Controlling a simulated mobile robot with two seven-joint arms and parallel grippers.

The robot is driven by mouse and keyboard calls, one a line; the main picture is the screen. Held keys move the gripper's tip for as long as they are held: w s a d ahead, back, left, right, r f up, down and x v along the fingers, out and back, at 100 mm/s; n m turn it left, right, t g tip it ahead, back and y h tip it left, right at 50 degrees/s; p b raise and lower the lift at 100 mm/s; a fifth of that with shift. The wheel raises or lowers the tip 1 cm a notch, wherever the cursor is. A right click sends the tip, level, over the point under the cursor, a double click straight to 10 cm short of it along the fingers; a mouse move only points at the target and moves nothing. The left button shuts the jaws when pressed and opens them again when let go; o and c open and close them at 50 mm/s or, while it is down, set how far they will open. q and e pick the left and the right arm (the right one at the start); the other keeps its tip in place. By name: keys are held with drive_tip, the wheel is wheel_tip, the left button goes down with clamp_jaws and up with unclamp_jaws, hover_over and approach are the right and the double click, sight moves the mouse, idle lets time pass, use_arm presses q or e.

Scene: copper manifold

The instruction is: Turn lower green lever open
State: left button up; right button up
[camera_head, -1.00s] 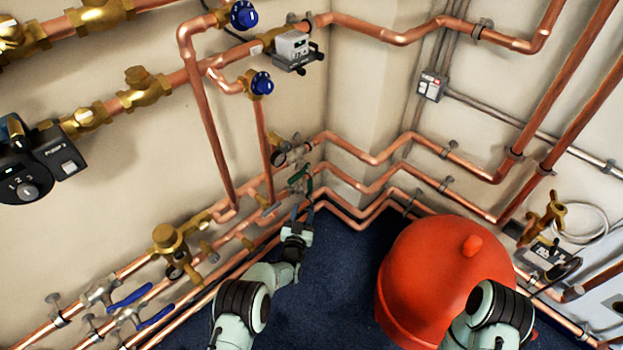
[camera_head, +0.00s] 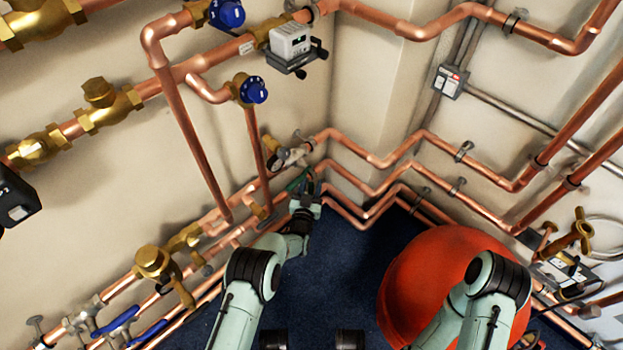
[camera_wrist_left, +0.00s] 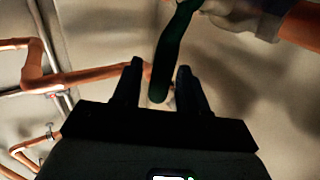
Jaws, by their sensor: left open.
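The green lever (camera_head: 300,182) is on a valve of the lower copper pipes near the wall corner, partly hidden by my left gripper (camera_head: 308,194). In the left wrist view the dark green lever (camera_wrist_left: 174,52) hangs down from a valve body at the top. Its lower end lies between the two fingers of my left gripper (camera_wrist_left: 160,66) in the picture. The fingers are apart, with a gap on each side of the lever. My right arm shows at the lower right, but its gripper is out of view.
A red tank (camera_head: 425,275) stands on the blue floor (camera_head: 325,265) to the right of my left arm. Copper pipes (camera_head: 375,160) run along both walls. Blue levers (camera_head: 118,322) are at lower left.

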use_arm(q)
drive_tip(key=shift+s, duration=0.1)
clamp_jaws()
drive_tip(key=shift+s, duration=0.1)
drive_tip(key=shift+s+a+f+n+t+y, duration=0.2)
drive_tip(key=shift+s+a+n+t, duration=0.3)
drive_tip(key=shift+n+t, duration=0.45)
drive_tip(key=shift+s+a+f+n+t+y, duration=0.2)
drive_tip(key=shift+s+a+n+t, duration=0.35)
drive_tip(key=shift+n+t, duration=0.4)
drive_tip(key=shift+s+a+f+n+t+y, duration=0.1)
drive_tip(key=shift+s+a+f+n+t, duration=0.15)
drive_tip(key=shift+s+a+n+t, duration=0.45)
drive_tip(key=shift+w+d+t, duration=0.15)
drive_tip(key=shift+w+t, duration=0.1)
drive_tip(key=shift+t, duration=0.15)
